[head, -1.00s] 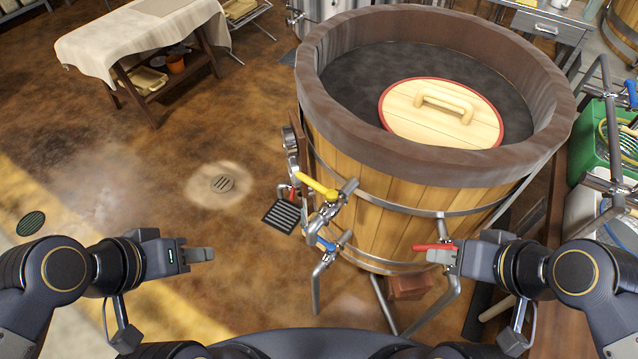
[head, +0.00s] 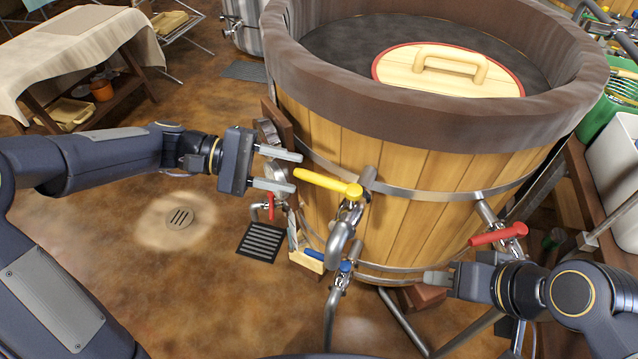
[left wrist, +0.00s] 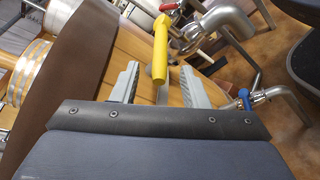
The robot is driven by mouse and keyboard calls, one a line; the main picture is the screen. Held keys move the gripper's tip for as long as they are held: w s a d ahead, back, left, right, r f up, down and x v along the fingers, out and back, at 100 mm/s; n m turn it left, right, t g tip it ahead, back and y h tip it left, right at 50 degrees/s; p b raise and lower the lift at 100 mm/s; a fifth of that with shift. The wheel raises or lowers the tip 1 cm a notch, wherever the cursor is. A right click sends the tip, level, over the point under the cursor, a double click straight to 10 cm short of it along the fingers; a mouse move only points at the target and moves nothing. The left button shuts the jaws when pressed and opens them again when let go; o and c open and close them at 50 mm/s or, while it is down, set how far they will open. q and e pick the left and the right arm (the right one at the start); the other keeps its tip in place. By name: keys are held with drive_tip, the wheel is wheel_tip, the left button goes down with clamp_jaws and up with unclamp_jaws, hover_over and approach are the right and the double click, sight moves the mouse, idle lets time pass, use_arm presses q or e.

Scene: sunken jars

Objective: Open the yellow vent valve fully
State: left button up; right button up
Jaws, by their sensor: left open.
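The yellow vent valve (head: 328,184) is a yellow lever on a metal pipe at the side of the wooden tub (head: 400,170). Its lever points left, toward my left gripper (head: 284,171). That gripper is open, its fingers just left of the lever's free end. In the left wrist view the yellow lever (left wrist: 160,48) shows between and beyond the two open fingers (left wrist: 161,88); I cannot tell whether they touch it. My right gripper (head: 440,283) is at the lower right, below the red-handled valve (head: 497,234); its finger opening cannot be made out.
A blue-handled valve (head: 330,258) sits below the yellow one. A round wooden lid (head: 450,68) lies in the tub. Gauges (head: 268,132) are on a board at the tub's left. A floor drain (head: 180,217) and open floor lie to the left.

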sight(323, 180)
use_arm(q)
drive_tip(key=b+x, duration=0.1)
drive_tip(key=x, duration=0.6)
drive_tip(key=shift+d, duration=0.1)
drive_tip(key=shift+c, duration=0.3)
clamp_jaws()
